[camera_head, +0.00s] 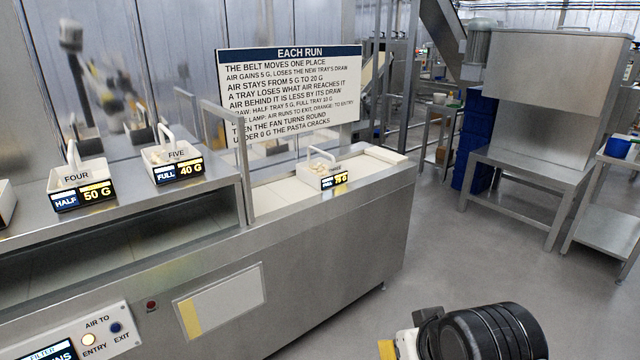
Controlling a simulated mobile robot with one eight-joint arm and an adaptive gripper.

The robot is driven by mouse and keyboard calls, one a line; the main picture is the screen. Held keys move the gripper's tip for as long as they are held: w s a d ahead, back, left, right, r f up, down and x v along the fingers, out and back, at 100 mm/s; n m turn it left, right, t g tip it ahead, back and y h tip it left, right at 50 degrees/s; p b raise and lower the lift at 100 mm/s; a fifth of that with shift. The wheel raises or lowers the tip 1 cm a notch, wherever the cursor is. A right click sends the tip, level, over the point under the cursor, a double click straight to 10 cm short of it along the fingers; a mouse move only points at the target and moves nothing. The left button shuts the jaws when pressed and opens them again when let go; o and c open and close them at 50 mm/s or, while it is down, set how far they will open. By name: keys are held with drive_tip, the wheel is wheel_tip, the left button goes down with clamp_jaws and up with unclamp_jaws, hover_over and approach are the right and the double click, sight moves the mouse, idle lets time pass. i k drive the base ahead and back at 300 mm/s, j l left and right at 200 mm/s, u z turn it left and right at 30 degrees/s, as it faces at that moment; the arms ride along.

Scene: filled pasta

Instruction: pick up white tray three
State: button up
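No tray in view reads THREE. A white tray (5,203) is cut off by the left edge, and its name is out of view. A white handled tray marked FOUR (77,177) stands on the steel ledge with a tag reading HALF 50 G. To its right stands a white handled tray marked FIVE (172,154), tagged FULL 40 G. Another white handled tray (318,165) sits on the belt further right; its name is too small to read. A dark ribbed part of my arm shows at the bottom right. My gripper's fingers are not in view.
A sign (290,90) stands behind the belt. Open grey floor (440,260) lies to the right, before a steel stand (530,180) and blue crates (475,140).

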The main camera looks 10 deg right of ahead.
sight(321, 174)
drive_tip(key=l, duration=0.5)
drive_tip(key=i+j, duration=0.15)
drive_tip(key=i, duration=0.35)
drive_tip(key=i+j+z, duration=0.1)
drive_tip(key=i, duration=0.35)
drive_tip(key=i+j, duration=0.3)
drive_tip(key=i, duration=0.2)
drive_tip(key=i+j, duration=0.2)
drive_tip(key=i, duration=0.25)
drive_tip(key=i+j+z, duration=0.1)
drive_tip(key=i, duration=0.4)
drive_tip(key=j, duration=0.1)
